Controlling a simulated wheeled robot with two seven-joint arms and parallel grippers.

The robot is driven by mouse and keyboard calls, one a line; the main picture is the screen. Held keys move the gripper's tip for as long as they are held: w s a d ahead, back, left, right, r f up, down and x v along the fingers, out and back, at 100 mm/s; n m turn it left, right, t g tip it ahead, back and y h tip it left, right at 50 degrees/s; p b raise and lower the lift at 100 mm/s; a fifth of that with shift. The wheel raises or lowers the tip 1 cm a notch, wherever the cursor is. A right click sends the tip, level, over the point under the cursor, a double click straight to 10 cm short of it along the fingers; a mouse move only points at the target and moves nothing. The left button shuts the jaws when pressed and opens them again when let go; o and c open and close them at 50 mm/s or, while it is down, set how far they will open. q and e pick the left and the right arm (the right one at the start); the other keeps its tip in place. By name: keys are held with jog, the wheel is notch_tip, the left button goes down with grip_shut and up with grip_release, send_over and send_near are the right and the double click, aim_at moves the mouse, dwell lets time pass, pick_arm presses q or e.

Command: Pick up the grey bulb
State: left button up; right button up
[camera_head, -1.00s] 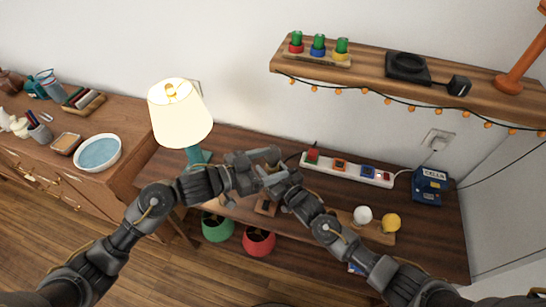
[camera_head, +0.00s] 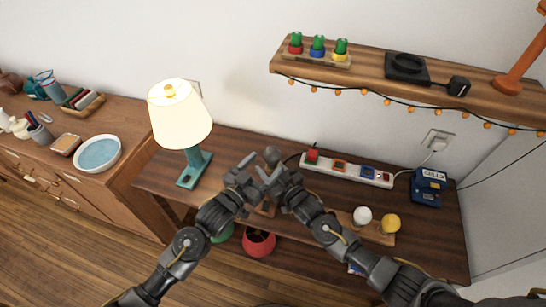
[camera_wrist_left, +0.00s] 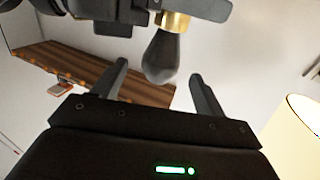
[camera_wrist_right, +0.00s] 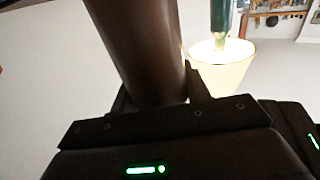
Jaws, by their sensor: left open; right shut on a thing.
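The grey bulb (camera_head: 271,155) shows as a small dark round shape above the grippers in the head view. In the left wrist view, the grey bulb (camera_wrist_left: 162,57) hangs glass-down from its brass base. My right gripper (camera_head: 273,176) is shut on it; in the left wrist view its dark jaws are at the brass base. My left gripper (camera_wrist_left: 158,82) is open, its fingers on either side of the glass near their tips; contact cannot be told. In the head view, my left gripper (camera_head: 246,167) is beside the right one. A dark cylinder (camera_wrist_right: 138,50) fills the right wrist view between the fingers.
A lit table lamp (camera_head: 180,115) stands left of the grippers. A power strip (camera_head: 345,170) lies behind on the right. A white bulb (camera_head: 362,214) and a yellow bulb (camera_head: 391,224) sit on a board at right. A wall shelf (camera_head: 370,75) hangs above.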

aim_at(276, 152)
pick_arm(q)
jog(key=shift+x, duration=3.35)
jog(key=shift+c, duration=0.2)
jog(key=c, duration=1)
jog(key=shift+r, duration=0.1)
notch_tip(276, 152, up, 10)
jog(key=shift+f, duration=0.1)
pick_arm(e)
jog(key=o, duration=1.4)
